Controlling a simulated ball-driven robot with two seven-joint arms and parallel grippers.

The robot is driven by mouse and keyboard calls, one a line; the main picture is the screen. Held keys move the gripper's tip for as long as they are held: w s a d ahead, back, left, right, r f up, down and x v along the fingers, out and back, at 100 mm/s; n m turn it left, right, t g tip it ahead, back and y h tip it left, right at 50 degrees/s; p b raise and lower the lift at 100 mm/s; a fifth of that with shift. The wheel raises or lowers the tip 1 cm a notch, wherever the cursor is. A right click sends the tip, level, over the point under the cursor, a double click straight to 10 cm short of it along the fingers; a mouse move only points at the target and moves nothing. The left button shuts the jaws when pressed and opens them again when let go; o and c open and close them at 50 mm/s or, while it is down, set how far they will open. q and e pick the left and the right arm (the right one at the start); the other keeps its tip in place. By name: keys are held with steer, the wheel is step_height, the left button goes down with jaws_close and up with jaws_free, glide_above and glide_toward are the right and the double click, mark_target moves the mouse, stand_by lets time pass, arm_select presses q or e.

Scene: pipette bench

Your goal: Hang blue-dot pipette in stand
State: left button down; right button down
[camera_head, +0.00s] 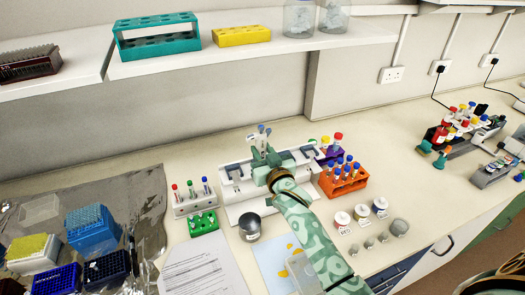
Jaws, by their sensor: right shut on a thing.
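The white pipette stand (236,188) stands on the bench in the middle of the head view, with dark holders at its left and right. My right gripper (264,153) is over the middle of the stand, its arm reaching up from the lower right. It is shut on the pipette (262,129), whose pale top with a small blue part sticks up above the fingers. The pipette's lower part is hidden behind the gripper and wrist, so I cannot tell whether it touches the stand. My left gripper is out of view.
A small white rack (183,207) with capped tubes and a green rack (195,229) stand left of the stand. An orange tube rack (343,190) is close on the right. A dark round jar (250,236) stands in front. The shelf (205,62) hangs behind.

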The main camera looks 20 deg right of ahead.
steer(key=shift+f+b, duration=0.35)
steer(key=shift+f, duration=0.1)
stand_by(0.5)
steer(key=c, duration=1)
jaws_free()
steer(key=shift+c, duration=0.2)
steer(key=shift+s, duration=0.1)
steer(key=s+a, duration=0.1)
steer(key=s, duration=1.5)
steer(key=shift+s, duration=0.1)
